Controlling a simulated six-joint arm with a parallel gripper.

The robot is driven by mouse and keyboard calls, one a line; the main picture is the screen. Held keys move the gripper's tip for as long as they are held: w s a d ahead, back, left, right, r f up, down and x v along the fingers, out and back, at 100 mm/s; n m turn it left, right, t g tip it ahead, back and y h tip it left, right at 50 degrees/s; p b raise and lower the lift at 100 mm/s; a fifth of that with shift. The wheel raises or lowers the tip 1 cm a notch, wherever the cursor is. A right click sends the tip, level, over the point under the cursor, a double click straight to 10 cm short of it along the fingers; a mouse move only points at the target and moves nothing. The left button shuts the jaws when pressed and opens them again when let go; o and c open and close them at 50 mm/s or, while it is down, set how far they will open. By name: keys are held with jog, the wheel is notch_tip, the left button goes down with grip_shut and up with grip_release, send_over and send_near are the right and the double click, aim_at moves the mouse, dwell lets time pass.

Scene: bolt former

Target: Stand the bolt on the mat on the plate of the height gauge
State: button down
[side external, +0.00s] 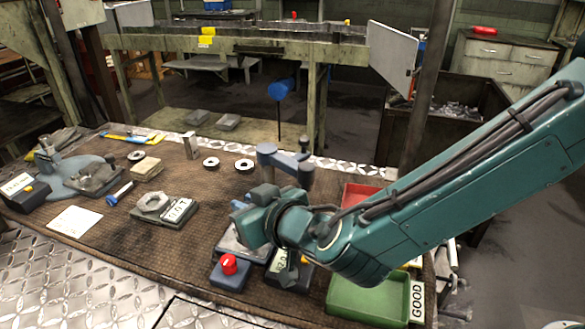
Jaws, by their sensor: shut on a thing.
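My gripper (258,228) is at the middle right of the mat (110,238), over a grey plate (228,243). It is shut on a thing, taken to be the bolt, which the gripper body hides. A blue-grey overhanging gauge arm (285,160) rises just behind my gripper, and a small display (282,262) stands in front; these look like the height gauge. My gripper hides most of its plate, so I cannot tell whether the held thing touches it.
A red-button box (229,268) stands close in front of my gripper. A green tray (368,298) and a red tray (358,194) are to the right. A blue-handled tool (119,193), a nut block (160,208) and another gauge stand (68,175) are to the left.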

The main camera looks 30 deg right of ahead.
jog(key=shift+f, duration=0.15)
jog(key=c, duration=1.4)
grip_release()
jog(key=shift+s+r, duration=0.35)
jog(key=shift+v, duration=3.35)
jog(key=shift+d, duration=0.1)
